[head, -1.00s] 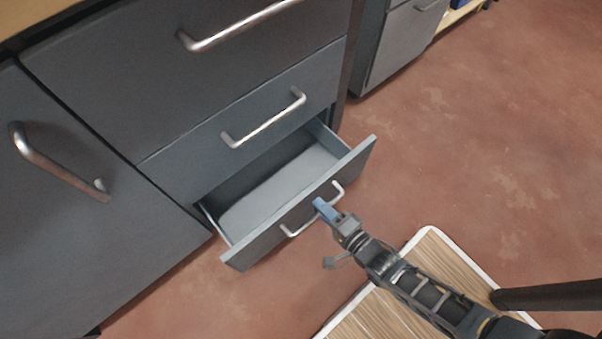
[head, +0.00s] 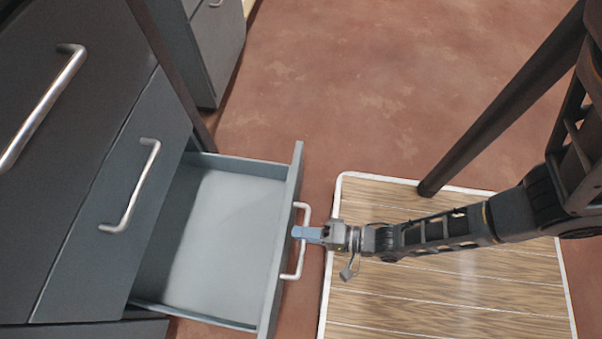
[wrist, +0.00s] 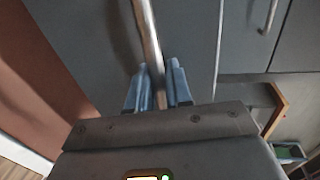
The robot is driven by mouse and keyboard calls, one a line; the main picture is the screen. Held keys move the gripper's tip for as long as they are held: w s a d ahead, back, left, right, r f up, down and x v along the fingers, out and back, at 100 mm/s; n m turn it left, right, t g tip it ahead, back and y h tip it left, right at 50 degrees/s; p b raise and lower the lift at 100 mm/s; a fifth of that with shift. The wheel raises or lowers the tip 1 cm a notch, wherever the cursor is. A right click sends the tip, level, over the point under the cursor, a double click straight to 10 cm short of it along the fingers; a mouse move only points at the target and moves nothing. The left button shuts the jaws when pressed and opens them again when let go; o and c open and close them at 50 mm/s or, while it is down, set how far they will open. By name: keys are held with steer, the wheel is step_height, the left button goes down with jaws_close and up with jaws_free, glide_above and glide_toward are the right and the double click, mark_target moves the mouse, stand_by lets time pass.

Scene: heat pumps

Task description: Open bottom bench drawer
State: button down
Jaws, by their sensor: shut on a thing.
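The bottom bench drawer (head: 222,222) stands pulled well out of the grey bench in the head view, and its inside looks empty. Its silver bar handle (head: 302,262) is on the front panel. My gripper (head: 300,233) is shut on the middle of this handle. In the wrist view, the blue fingertips of my gripper (wrist: 160,88) sit on either side of the handle bar (wrist: 151,45).
Above the open drawer are closed drawers with silver handles (head: 133,190) (head: 45,105). Another grey cabinet (head: 215,45) stands at the back. My wood-topped base is at the lower right. Red-brown floor (head: 330,90) is clear beyond the drawer.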

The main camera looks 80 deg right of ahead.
steer(key=c, duration=1.2)
jaws_free()
steer(key=shift+p+v, duration=0.5)
steer(key=shift+v, duration=3.4)
steer(key=w+r+n+p, duration=0.1)
steer(key=r+n+p, duration=0.5)
steer(key=r, duration=1.3)
steer(key=w+r+n+p, duration=0.2)
steer(key=r+n+p, duration=0.4)
steer(key=r, duration=1.4)
steer(key=w+a+r+n+p, duration=0.1)
steer(key=r+n+p, duration=0.5)
steer(key=r+p, duration=0.5)
steer(key=shift+w+a+r+g+p, duration=0.1)
steer(key=shift+w+r+g+p, duration=0.1)
steer(key=shift+r, duration=2)
steer(key=shift+w+r+g+p, duration=0.15)
steer(key=shift+r+g, duration=0.05)
steer(key=shift+r, duration=2)
